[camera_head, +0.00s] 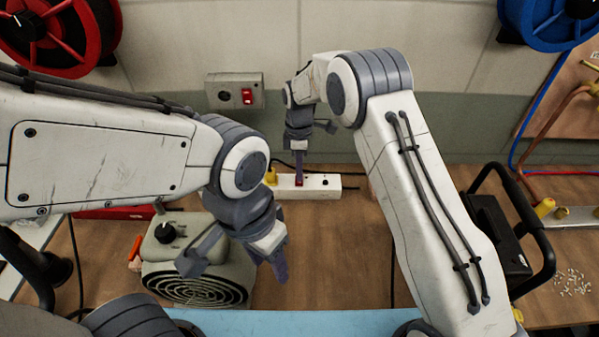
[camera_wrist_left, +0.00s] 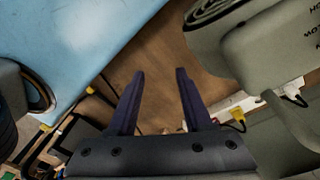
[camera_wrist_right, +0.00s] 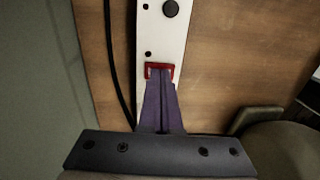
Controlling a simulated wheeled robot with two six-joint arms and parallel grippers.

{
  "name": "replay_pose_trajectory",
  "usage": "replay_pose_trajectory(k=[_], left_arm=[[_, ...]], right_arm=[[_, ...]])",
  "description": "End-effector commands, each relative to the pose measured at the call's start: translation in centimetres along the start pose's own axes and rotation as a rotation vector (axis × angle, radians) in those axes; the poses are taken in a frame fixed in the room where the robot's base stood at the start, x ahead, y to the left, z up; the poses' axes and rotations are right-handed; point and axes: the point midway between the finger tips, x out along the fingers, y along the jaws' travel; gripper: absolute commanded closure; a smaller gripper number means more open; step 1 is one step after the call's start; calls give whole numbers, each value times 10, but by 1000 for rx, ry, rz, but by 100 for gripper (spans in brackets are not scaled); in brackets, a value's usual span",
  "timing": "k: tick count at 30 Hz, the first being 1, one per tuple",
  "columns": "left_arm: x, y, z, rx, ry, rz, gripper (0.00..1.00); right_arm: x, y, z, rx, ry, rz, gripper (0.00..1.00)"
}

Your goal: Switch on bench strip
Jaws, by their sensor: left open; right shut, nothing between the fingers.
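The white bench strip (camera_head: 322,183) lies on the wooden bench near the back wall, with a yellow plug (camera_head: 271,176) at its left end. My right gripper (camera_head: 299,182) is shut and empty, pointing down at the strip. In the right wrist view its fingertips (camera_wrist_right: 160,80) are at the red rocker switch (camera_wrist_right: 159,68) and cover part of it. I cannot tell whether the switch is pressed. My left gripper (camera_head: 238,268) is open and empty above the bench, beside the grey heater. The left wrist view shows its two fingers (camera_wrist_left: 160,75) apart.
A grey fan heater (camera_head: 196,262) stands front left of the strip. A wall box (camera_head: 235,92) with a red switch is behind. A black-handled case (camera_head: 500,235) is at right. A blue mat (camera_head: 300,322) lies along the front. Bare wood lies between.

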Motion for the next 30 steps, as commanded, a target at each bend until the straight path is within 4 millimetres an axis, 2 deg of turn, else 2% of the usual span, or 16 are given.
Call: replay_pose_trajectory(k=[7, 11, 17, 19, 21, 27, 30], left_arm=[[0, 0, 0, 0, 0, 0, 50], [-8, 1, 0, 0, 0, 0, 50], [-38, 3, -2, -1, 0, 0, 50], [-24, 2, -2, -1, 2, 0, 50], [-18, 1, -1, -1, -1, 0, 50], [-11, 1, 0, 0, -1, 0, 50], [-10, 1, 0, 0, 0, 0, 50]], right_arm=[[-1, 0, 0, -1, 0, -1, 100], [-11, -1, 1, 1, 0, 0, 100], [-48, -2, 6, 9, 1, 1, 100], [-54, 1, 6, 9, 3, 7, 100], [-71, 0, 6, 8, 3, 6, 100], [-113, 0, 5, 7, 2, 5, 100], [-127, 0, 6, 7, 1, 2, 100]])
